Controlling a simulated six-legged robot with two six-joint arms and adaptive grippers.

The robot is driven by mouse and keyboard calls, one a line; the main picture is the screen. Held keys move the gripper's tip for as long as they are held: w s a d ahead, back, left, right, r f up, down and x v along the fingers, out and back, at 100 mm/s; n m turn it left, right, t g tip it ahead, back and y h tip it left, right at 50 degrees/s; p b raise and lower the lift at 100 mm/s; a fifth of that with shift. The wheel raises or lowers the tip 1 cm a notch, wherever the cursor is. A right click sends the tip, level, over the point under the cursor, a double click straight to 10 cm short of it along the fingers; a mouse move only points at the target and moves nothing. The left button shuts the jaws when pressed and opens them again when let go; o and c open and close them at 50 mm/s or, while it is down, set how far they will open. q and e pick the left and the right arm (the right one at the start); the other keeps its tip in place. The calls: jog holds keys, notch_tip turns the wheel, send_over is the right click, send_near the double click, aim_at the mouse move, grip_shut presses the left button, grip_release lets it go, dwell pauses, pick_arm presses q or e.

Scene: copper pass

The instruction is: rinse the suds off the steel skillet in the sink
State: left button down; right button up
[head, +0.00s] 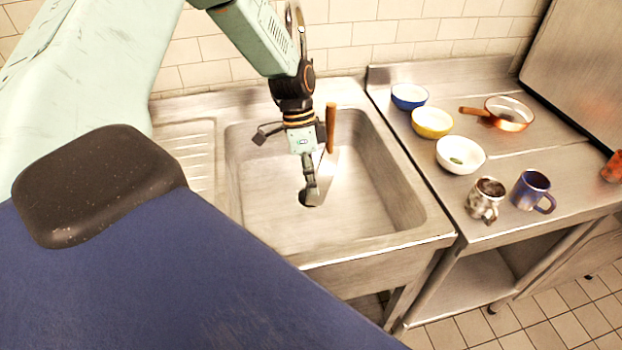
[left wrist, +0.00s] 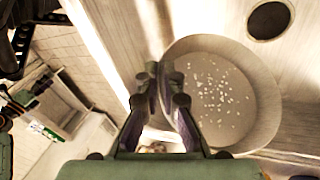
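The steel skillet (head: 327,172) is in the sink (head: 255,205), tilted up and seen nearly edge-on in the head view. Its wooden handle (head: 331,125) points up. In the left wrist view the skillet's round inside (left wrist: 222,95) shows pale with many white suds specks (left wrist: 215,90). My left gripper (head: 308,178) reaches down into the sink. In the left wrist view its fingers (left wrist: 160,75) come together at the skillet's rim and look shut on it. The exact contact is partly hidden. The drain hole (left wrist: 270,20) shows beyond the skillet. My right gripper is not in view.
The counter on the right holds a blue bowl (head: 409,96), a yellow bowl (head: 432,122), a white bowl (head: 461,155), a copper pan (head: 509,114), a speckled mug (head: 485,200) and a blue mug (head: 533,190). The sink's right side is free. A ribbed drainboard (head: 190,150) lies left.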

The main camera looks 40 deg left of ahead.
pick_arm(q)
jog(key=shift+a+f+b, duration=0.15)
jog(key=shift+f+b, duration=0.4)
jog(key=shift+f, duration=0.25)
jog(key=shift+a+f+b, duration=0.1)
jog(key=shift+f+b, duration=0.45)
jog(key=shift+f, duration=0.2)
jog(key=shift+b+x, duration=1.05)
jog(key=shift+x, duration=0.2)
jog(key=shift+w+a+f+b, duration=0.1)
jog(key=shift+a+f+b, duration=0.05)
jog(key=shift+f+b, duration=0.35)
jog(key=shift+w+a+f+b, duration=0.1)
jog(key=shift+a+f+b, duration=0.1)
jog(key=shift+f+b, duration=0.25)
jog(key=shift+d+f+b, duration=0.1)
jog(key=shift+f+b, duration=1.7)
jog(key=shift+f, duration=0.6)
notch_tip(320, 180, up, 22)
jog(key=p, duration=1.8)
send_over(312, 203)
jog(key=shift+w+a+f, duration=0.2)
jog(key=shift+a, duration=0.15)
